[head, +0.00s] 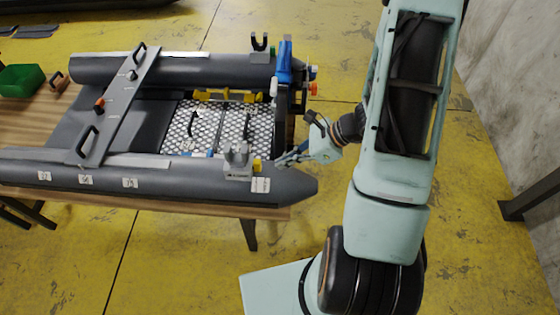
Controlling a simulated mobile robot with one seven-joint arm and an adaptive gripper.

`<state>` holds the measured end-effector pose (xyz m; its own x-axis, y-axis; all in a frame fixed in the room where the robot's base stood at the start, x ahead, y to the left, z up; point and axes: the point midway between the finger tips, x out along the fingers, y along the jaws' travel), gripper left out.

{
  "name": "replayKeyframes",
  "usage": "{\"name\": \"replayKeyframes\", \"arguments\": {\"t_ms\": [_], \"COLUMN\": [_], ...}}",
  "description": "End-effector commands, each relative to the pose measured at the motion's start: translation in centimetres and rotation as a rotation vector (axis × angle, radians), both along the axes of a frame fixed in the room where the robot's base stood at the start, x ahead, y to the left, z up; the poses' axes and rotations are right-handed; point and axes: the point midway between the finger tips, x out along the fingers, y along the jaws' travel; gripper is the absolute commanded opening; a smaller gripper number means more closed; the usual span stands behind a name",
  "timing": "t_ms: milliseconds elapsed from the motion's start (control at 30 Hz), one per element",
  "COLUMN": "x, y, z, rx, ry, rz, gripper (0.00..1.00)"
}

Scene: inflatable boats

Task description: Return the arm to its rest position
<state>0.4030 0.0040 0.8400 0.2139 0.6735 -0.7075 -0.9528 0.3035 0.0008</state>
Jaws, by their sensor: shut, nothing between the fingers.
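My arm comes down the right side of the head view and bends back toward the boat. My gripper (291,157) points left, at the right end of the boat, just beside the metal bracket on the near tube. It is shut and holds nothing. Its fingertips look close to the tube end; I cannot tell whether they touch it. The grey inflatable boat (210,183) lies on a wooden table (40,121), with a grey plank (118,105) across its two tubes.
Inside the boat is a patterned metal floor (215,122) with handles. A blue part (285,63) and colored knobs stand at the far right corner. A green bin (21,80) is at the left. Yellow floor is open below the table; a concrete wall (515,70) is at right.

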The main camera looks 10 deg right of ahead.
Motion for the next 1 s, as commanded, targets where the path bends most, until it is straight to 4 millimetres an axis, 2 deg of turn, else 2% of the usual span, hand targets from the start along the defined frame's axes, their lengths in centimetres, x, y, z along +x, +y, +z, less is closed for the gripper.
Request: {"name": "replayKeyframes", "arguments": {"t_ms": [200, 400, 600, 833, 1000], "x": [-0.9, -1.7, -2.1, -2.1, -2.1], "y": [-3.6, -5.9, -6.8, -6.9, -7.5], "z": [3.7, 6.1, 7.1, 7.1, 6.9], "rx": [-0.003, -0.001, 0.001, -0.001, -0.089], "ry": [-0.006, -0.004, -0.001, -0.001, -0.01], "rz": [-0.001, 0.0, -0.001, 0.003, 0.069], "gripper": [0.0, 0.0, 0.0, 0.0, 0.0]}}
